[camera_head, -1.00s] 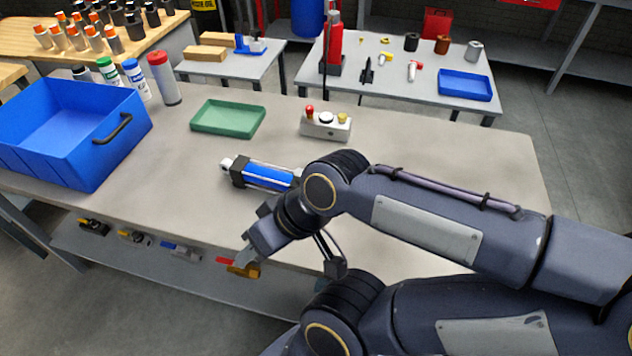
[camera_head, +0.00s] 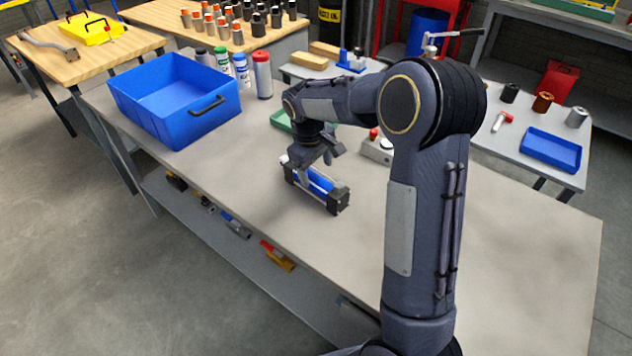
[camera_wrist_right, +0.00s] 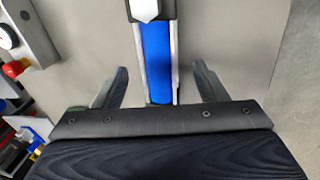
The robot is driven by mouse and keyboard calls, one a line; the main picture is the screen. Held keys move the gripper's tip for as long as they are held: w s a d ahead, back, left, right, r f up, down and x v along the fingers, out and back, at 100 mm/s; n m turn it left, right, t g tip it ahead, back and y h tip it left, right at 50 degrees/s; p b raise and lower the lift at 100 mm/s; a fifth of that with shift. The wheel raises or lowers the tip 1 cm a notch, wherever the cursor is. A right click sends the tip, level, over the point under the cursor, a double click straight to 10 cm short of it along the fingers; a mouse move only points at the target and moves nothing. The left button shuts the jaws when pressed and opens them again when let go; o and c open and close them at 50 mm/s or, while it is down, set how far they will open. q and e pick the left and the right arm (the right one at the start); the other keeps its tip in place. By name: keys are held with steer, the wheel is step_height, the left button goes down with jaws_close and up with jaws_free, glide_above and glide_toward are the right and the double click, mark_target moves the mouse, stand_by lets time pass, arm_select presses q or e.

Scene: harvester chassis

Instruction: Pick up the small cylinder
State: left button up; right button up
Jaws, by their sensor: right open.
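The small cylinder (camera_head: 318,183) has a blue barrel, dark end blocks and silver rods. It lies on its side on the grey workbench (camera_head: 250,215). My right gripper (camera_head: 314,164) is over its far end and partly hides it in the head view. In the right wrist view the blue barrel (camera_wrist_right: 157,58) runs between the two spread fingers of my right gripper (camera_wrist_right: 160,82). A gap shows on each side, and the fingers hold nothing. My left gripper is in neither view.
A blue bin (camera_head: 172,105) stands at the bench's left, with several bottles (camera_head: 240,70) behind it. A green tray (camera_head: 281,120) and a button box (camera_head: 377,148) are beyond my right gripper, partly hidden by my arm. The bench front is clear.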

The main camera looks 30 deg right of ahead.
mark_target(315, 177)
steer(key=f, duration=0.4)
steer(key=w+d+f+p, duration=0.1)
steer(key=f, duration=0.2)
steer(key=shift+w+f, duration=0.1)
steer(key=shift+a, duration=0.1)
steer(key=shift+c, duration=0.3)
jaws_close()
steer(key=shift+w, duration=0.15)
